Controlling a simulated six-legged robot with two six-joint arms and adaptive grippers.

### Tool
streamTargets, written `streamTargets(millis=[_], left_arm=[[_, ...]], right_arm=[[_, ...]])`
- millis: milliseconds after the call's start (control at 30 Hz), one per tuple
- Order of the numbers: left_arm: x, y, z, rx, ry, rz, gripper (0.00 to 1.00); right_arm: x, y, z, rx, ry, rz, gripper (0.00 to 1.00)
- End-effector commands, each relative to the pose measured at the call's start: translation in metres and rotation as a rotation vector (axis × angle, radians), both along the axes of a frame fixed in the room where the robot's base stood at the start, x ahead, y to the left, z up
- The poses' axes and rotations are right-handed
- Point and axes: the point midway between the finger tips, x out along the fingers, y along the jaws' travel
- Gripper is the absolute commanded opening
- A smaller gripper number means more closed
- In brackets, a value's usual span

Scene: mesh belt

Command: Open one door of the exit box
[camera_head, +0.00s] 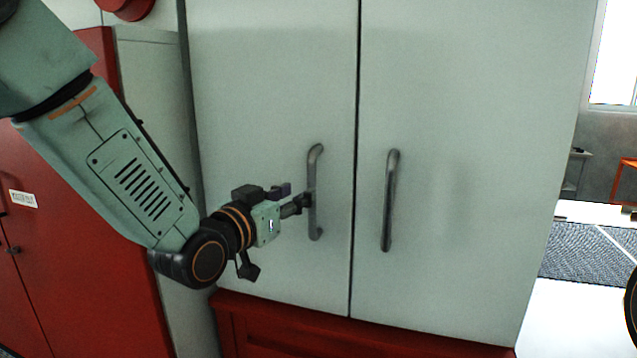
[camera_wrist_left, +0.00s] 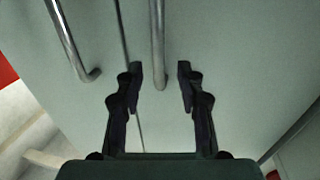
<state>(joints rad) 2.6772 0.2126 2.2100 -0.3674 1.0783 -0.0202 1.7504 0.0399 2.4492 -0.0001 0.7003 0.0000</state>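The exit box is a tall pale grey-green cabinet with a left door (camera_head: 270,90) and a right door (camera_head: 460,120). Both look shut, with a thin dark seam between them. The left door has a grey bar handle (camera_head: 315,165), and the right door has a matching handle (camera_head: 390,200). My left gripper (camera_head: 304,201) is at the left handle. In the left wrist view, my left gripper (camera_wrist_left: 158,76) is open, with the left handle (camera_wrist_left: 157,40) between its fingertips and a gap on each side. The other handle (camera_wrist_left: 68,38) lies outside the fingers. My right gripper is not in view.
A red base (camera_head: 300,330) lies below the doors. A red cabinet (camera_head: 70,270) with a white label stands at the left. At the right are a mesh belt (camera_head: 590,255), an orange frame (camera_head: 622,180) and a bright window.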

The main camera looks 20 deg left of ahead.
Motion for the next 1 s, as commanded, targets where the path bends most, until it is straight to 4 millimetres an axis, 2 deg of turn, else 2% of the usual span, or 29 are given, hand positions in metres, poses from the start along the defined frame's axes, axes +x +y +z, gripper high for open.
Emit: streamTargets(millis=[533, 700, 967, 1000], left_arm=[[0.063, -0.016, 0.0, 0.001, 0.001, 0.001, 0.38], [0.071, -0.018, 0.0, 0.0, 0.0, 0.001, 0.38], [0.073, -0.019, -0.001, 0.0, 0.001, 0.001, 0.38], [0.073, -0.019, -0.001, 0.0, 0.001, 0.001, 0.35]], right_arm=[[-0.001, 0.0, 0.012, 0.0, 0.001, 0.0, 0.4], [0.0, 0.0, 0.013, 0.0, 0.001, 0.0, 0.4], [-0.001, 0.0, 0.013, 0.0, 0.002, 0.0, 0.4], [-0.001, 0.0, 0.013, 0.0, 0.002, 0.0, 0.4]])
